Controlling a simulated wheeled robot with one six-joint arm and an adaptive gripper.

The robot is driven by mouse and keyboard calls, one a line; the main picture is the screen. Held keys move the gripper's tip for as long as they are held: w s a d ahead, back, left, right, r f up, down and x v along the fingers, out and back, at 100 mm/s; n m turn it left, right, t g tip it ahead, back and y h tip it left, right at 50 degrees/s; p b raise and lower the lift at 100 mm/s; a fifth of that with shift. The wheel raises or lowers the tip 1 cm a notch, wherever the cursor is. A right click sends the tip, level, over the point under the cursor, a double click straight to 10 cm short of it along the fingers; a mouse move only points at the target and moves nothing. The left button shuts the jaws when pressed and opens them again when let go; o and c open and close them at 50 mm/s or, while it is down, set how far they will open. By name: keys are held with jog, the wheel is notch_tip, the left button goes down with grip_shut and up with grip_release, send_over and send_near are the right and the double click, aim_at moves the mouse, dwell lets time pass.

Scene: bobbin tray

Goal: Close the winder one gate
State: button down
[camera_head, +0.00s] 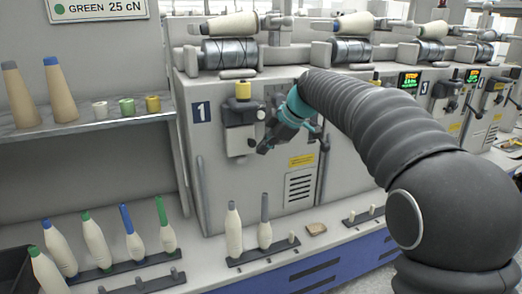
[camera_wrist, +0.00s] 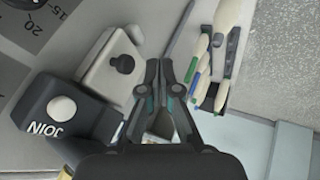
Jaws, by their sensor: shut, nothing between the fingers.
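Winder one (camera_head: 215,165) is the grey unit with the "1" plate at the left of the row. On its front is a dark block with a yellow top (camera_head: 243,90) and a light grey block below. In the wrist view, a dark block marked "JOIN" (camera_wrist: 70,128) with a pale button stands beside a light grey block with a black knob (camera_wrist: 122,64). I cannot tell which part is the gate, or whether it is open. My gripper (camera_head: 264,148) is shut and empty in front of these parts, right of the light block in the wrist view (camera_wrist: 158,68).
Bobbins (camera_head: 94,242) stand in a rack at the lower left, and more (camera_head: 233,230) on the ledge below winder one. A shelf (camera_head: 90,127) at the left holds two cones and several small spools. More winders with lit displays (camera_head: 409,80) stand behind my arm.

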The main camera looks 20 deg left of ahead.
jog(key=s+d+r+m+p, duration=0.1)
jog(key=d+r+m, duration=0.2)
jog(key=d+r, duration=0.4)
jog(key=s+d+f+m+h, duration=0.3)
jog(key=s+d+f+m, duration=0.3)
jog(key=f+m, duration=0.4)
jog(key=s+d+f+m+t+h, duration=0.1)
jog(key=s+d+f+m, duration=0.1)
jog(key=s+d, duration=0.4)
jog(key=s+d+f+m+t+h, duration=0.1)
jog(key=s+d+f+m, duration=0.2)
jog(key=s+d, duration=0.4)
jog(key=s+d+f+m+t+h, duration=0.1)
jog(key=s+d+m, duration=0.3)
jog(key=s, duration=0.9)
jog(key=shift+s+d+f+m+h+p, duration=0.45)
jog(key=shift+d+f, duration=0.35)
jog(key=shift+d, duration=0.65)
